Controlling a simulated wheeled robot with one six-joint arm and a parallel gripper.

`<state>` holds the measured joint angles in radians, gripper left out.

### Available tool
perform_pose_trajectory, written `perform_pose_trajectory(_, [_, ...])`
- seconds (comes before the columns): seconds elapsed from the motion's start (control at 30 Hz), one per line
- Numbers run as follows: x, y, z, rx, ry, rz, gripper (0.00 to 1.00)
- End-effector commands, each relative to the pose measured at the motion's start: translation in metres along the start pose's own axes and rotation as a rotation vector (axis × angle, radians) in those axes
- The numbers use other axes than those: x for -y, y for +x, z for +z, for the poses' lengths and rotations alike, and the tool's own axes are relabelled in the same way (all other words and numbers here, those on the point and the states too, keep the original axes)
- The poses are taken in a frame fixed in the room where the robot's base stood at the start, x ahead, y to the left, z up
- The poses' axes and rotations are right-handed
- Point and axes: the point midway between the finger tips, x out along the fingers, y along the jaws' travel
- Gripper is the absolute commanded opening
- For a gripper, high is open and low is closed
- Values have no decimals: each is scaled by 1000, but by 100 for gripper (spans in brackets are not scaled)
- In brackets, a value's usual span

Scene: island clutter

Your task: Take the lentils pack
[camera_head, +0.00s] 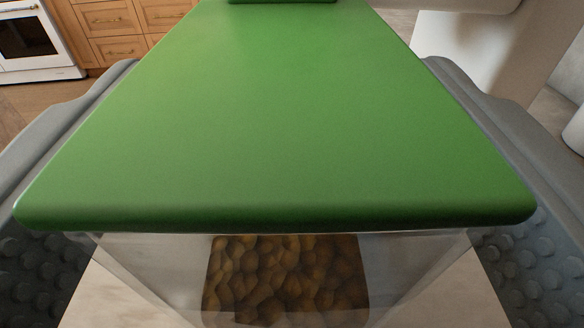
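A pack (285,275) with a flat green top (280,120) and a clear front fills the middle of the view, very close. Brown, lentil-like pieces show through the clear front, so it looks like the lentils pack. My gripper (280,62) has its two grey fingers spread wide, one along each side of the pack. The bumpy inner pads show at the lower left and lower right. The green top overhangs the fingers and hides where they meet the pack's sides. I cannot tell whether they press on it.
A pale surface (118,305) shows below the pack. A white oven (30,40) and wooden drawers (125,22) stand far off at the upper left. A pale, blurred shape (470,55) is at the upper right. A green edge (283,1) shows at the top middle.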

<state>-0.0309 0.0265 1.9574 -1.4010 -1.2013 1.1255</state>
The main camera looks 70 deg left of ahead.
Motion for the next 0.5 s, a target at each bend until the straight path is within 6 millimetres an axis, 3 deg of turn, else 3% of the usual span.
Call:
perform_pose_trajectory(0.23, [0,2,0,0,0,0,69])
perform_pose_trajectory(0.5, [0,2,0,0,0,1,16])
